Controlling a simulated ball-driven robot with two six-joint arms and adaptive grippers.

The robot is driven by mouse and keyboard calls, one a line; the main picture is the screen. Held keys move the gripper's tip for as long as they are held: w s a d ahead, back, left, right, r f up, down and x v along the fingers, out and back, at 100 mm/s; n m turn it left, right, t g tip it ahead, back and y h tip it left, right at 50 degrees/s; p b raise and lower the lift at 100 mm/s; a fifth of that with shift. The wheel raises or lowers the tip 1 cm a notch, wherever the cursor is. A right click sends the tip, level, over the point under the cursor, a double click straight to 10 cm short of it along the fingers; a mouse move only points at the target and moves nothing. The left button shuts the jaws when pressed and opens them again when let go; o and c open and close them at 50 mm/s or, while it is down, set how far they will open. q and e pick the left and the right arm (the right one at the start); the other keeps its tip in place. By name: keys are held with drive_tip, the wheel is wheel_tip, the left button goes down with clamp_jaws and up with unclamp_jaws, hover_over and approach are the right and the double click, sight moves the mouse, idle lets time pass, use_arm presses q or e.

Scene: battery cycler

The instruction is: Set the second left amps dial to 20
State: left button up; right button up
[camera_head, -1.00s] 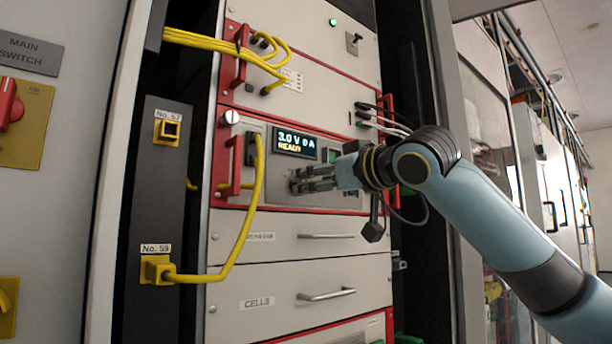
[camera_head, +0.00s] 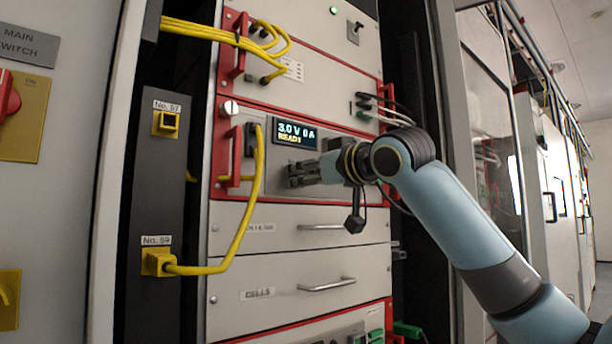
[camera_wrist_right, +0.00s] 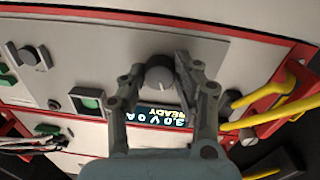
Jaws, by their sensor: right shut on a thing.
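My right gripper (camera_head: 300,175) is at the lower part of the red-framed panel, just below the lit display (camera_head: 297,134), which reads 3.0 V, 0 A, READY. In the right wrist view, which is turned upside down, the right gripper (camera_wrist_right: 157,72) is shut on a round grey dial (camera_wrist_right: 159,76), one finger on each side. The display (camera_wrist_right: 160,114) also shows there, between the fingers. The dial's scale and pointer cannot be read. In the head view the fingers hide the dial. My left gripper is not in view.
A yellow cable (camera_head: 243,230) hangs left of my gripper, beside a red handle (camera_head: 221,160). Thin cables (camera_head: 385,108) plug in at the right. A drawer with a metal handle (camera_head: 325,227) is below.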

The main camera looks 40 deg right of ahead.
clamp_jaws()
drive_tip(key=shift+r+m+p, duration=0.15)
drive_tip(key=shift+m+p, duration=1)
drive_tip(key=shift+m, duration=0.05)
drive_tip(key=m+p, duration=0.2)
drive_tip(key=m, duration=0.1)
drive_tip(key=shift+m+p, duration=0.75)
drive_tip(key=shift+m, duration=0.35)
